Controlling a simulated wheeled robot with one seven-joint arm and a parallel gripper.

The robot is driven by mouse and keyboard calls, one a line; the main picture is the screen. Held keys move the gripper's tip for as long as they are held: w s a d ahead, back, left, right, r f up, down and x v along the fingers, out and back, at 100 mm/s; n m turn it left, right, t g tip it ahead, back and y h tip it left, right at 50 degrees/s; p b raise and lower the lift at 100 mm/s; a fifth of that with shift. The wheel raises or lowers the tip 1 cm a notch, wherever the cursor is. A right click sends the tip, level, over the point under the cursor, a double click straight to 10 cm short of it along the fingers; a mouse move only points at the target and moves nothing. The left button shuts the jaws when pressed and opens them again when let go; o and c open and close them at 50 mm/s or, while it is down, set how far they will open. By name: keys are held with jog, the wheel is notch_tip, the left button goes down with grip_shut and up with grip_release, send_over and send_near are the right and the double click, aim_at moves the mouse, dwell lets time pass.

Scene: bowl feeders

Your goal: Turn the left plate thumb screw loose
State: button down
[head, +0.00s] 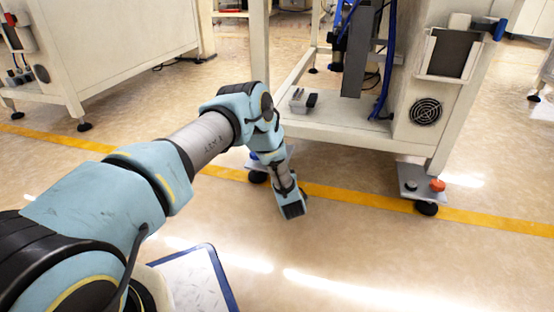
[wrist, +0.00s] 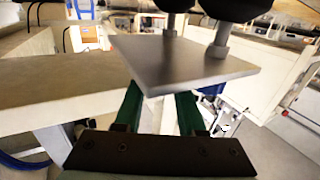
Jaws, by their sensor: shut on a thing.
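In the head view my arm reaches down to the left foot plate (head: 289,151) at the bottom of the table's left leg and hides most of it. In the wrist view the grey plate (wrist: 185,62) fills the middle, close and tilted. My gripper (wrist: 160,106) has its two green fingers running up behind the plate's near edge, with the tips hidden. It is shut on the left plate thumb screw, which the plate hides. Two black parts on grey stems (wrist: 218,42) stand on the plate's visible side.
The right foot plate (head: 414,184) carries an orange knob (head: 437,185) and stands above a black foot (head: 427,209). The left black foot (head: 258,177) is beside my wrist. A small grey box (head: 300,98) sits on the lower shelf.

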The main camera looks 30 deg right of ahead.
jog(key=n+y, duration=0.2)
jog(key=y, duration=0.1)
jog(key=n+y+b, duration=0.1)
jog(key=y, duration=0.2)
jog(key=n+y+b, duration=0.1)
jog(key=n+y, duration=0.1)
jog(key=shift+d+f+n+y, duration=0.15)
jog(key=shift+f+n+y, duration=0.15)
jog(key=shift+y, duration=0.1)
jog(key=shift+r+n+g+y+b, duration=0.1)
jog(key=shift+n+g+y+b, duration=0.3)
jog(key=shift+n+y, duration=0.55)
jog(key=shift+r+n+g+y+b, duration=0.1)
jog(key=shift+n+g+y+b, duration=0.3)
jog(key=shift+y, duration=0.85)
jog(key=shift+r+n+y, duration=0.1)
jog(key=shift+n+y, duration=0.3)
jog(key=shift+n, duration=0.05)
jog(key=c, duration=0.5)
grip_release()
jog(key=p+v, duration=0.1)
jog(key=v, duration=0.9)
jog(key=shift+s+d, duration=0.2)
jog(key=shift+s, duration=0.1)
